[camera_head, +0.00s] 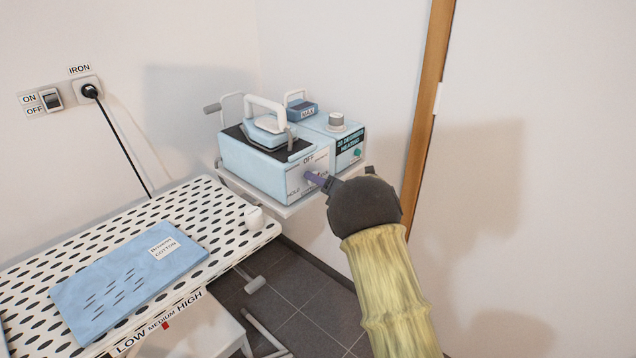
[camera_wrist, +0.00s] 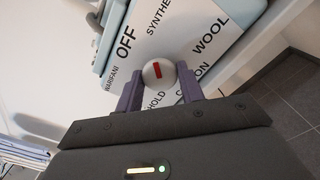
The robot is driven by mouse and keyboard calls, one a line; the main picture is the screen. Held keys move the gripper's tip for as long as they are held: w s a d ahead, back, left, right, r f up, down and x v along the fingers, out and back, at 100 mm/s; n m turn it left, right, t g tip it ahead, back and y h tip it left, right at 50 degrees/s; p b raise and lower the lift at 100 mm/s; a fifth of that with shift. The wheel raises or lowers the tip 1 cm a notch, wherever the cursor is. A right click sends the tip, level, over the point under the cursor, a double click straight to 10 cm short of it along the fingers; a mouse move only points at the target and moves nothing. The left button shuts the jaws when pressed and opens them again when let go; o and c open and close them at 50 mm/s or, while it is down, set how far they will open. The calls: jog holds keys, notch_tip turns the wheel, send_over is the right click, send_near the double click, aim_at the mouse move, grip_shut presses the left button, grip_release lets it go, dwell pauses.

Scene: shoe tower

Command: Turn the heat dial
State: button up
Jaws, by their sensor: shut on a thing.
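The heat dial (camera_wrist: 158,73) is a round whitish knob with a red mark, on a white panel lettered OFF, WOOL, COTTON and other words partly hidden. The panel is the front of the light blue iron station (camera_head: 262,172), on a shelf against the wall. My gripper (camera_wrist: 160,85) is shut on the dial, with one purple finger on each side of it. In the head view my gripper (camera_head: 316,179) reaches the panel from the right, and its fingers hide most of the dial. The red mark points toward the upper left-to-right slant between labels; its exact setting is unclear.
A blue iron (camera_head: 270,123) rests on top of the station. A perforated ironing board (camera_head: 215,196) with a folded blue cloth (camera_head: 125,280) stands at the left. A wall switch (camera_head: 51,99) and plug (camera_head: 90,90) are behind it. A door frame (camera_head: 425,100) is at the right.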

jog(key=m+p, duration=0.5)
jog(key=m, duration=0.8)
jog(key=m+p, duration=0.5)
jog(key=m, duration=0.8)
jog(key=shift+d+f+m, duration=0.15)
jog(key=shift+m, duration=0.25)
jog(key=o, duration=1)
